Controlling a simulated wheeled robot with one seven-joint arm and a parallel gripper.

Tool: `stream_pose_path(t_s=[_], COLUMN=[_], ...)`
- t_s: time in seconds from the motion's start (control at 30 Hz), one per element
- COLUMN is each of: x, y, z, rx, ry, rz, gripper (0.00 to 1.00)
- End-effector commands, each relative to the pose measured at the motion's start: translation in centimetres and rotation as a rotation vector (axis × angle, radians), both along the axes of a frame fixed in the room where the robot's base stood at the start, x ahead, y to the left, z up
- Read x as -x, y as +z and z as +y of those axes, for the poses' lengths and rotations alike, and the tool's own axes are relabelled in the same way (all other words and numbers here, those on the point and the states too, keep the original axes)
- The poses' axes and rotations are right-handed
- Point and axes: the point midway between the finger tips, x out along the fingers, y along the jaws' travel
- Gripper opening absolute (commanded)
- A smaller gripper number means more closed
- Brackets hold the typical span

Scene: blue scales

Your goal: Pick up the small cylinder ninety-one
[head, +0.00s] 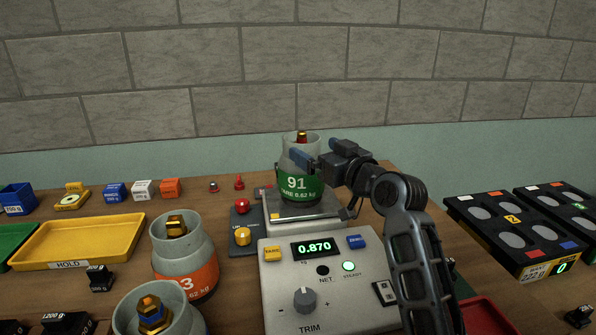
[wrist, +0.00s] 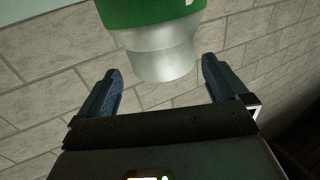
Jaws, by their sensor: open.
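The small cylinder ninety-one (head: 296,184) is a grey gas cylinder with a green band marked 91 and a brass and red valve inside its collar. It stands upright on the pan (head: 318,212) of the scale, whose display reads 0.870. My gripper (head: 308,160) comes from the right at the height of the cylinder's upper part. In the wrist view my open gripper (wrist: 162,70) has one blue finger on each side of the cylinder's grey end (wrist: 165,50), with gaps on both sides. The green band shows at the top edge there. The far finger is mostly hidden in the head view.
A grey cylinder with an orange band (head: 185,262) and another cylinder (head: 153,312) stand front left. A yellow HOLD tray (head: 80,262) lies farther left. The scale's console (head: 325,275) is in front of the pan. Black racks (head: 500,262) are at the right.

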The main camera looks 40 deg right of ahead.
Motion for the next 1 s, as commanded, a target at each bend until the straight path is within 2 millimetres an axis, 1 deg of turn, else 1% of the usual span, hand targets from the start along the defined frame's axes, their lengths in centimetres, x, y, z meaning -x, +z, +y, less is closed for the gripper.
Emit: stream_pose_path(t_s=[0.03,0.17,0.33,0.43,0.57,0.77,0.87,1.0], x=[-0.6,-1.8,-4.2,-5.4,-6.2,-6.2,-6.2,-6.2], y=[0.2,0.4,0.9,0.6,0.6,0.5,0.5,0.5], z=[0.0,-0.2,-0.5,-0.8,-1.0,-1.0,-1.0,-1.0], rx=[0.0,0.0,0.0,0.0,0.0,0.0,0.0,0.0], ry=[0.002,0.003,0.002,0.001,0.001,0.0,0.0,0.0], rz=[0.0,0.001,0.0,0.002,0.0,0.0,0.0,0.0], gripper=[1.0,1.0,1.0,1.0,1.0,1.0,0.92,0.79])
